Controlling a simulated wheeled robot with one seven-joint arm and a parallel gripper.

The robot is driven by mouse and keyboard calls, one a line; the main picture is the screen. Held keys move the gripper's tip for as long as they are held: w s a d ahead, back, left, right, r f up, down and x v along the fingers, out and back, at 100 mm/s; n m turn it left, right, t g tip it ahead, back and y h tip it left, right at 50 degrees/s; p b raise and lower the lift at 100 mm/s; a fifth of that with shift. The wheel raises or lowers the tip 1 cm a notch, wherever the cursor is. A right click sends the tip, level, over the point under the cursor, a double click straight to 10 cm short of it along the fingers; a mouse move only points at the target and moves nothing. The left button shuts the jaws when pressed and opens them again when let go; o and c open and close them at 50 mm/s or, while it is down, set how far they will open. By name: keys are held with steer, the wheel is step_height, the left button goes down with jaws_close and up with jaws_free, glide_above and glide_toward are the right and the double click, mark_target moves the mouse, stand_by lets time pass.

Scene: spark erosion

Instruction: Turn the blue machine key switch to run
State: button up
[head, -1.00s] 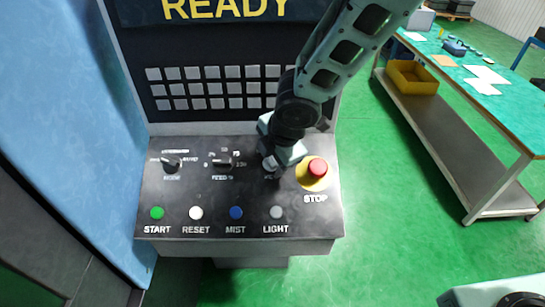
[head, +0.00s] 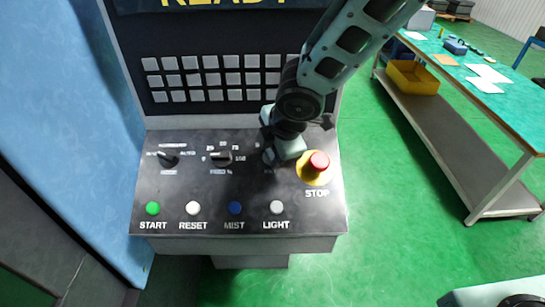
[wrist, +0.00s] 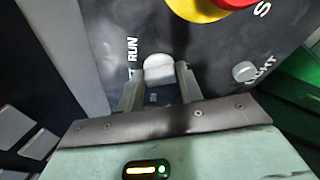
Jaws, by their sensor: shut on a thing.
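The key switch (wrist: 158,66) is a round silver piece on the dark control panel. It sits at the tips of my two fingers in the wrist view. My gripper (wrist: 158,82) is shut on it, one finger on each side. The RUN label (wrist: 132,50) stands just left of the switch, and part of another label shows below it. In the head view my gripper (head: 270,156) is over the panel between the feed knob (head: 222,158) and the red stop button (head: 319,161). It hides most of the key switch there.
The stop button's yellow base (head: 306,176) is close to the right of my gripper. Start (head: 152,208), reset (head: 193,208), mist (head: 235,208) and light (head: 277,207) buttons line the front. The mode knob (head: 168,160) is at left. A green-topped bench (head: 510,105) stands at right.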

steer(key=m+b, duration=0.1)
steer(key=b, duration=0.2)
steer(key=f+m+t+b, duration=0.1)
steer(key=m+b, duration=0.1)
steer(key=b, duration=0.1)
steer(key=shift+m, duration=0.3)
steer(key=m+b, duration=0.3)
steer(key=b, duration=0.4)
steer(key=shift+s+t, duration=0.15)
steer(key=shift+t, duration=0.15)
steer(key=m+b, duration=0.3)
steer(key=b, duration=0.2)
steer(key=shift+r+t+b, duration=0.2)
steer(key=shift+t+b, duration=0.1)
steer(key=shift+b, duration=0.1)
steer(key=shift+m, duration=0.3)
steer(key=shift+r+b, duration=0.2)
steer(key=shift+b, duration=0.25)
steer(key=o, duration=0.9)
steer(key=shift+s+r, duration=0.1)
steer(key=v, duration=1.7)
steer(key=shift+s+b, duration=0.15)
steer(key=shift+b, duration=0.2)
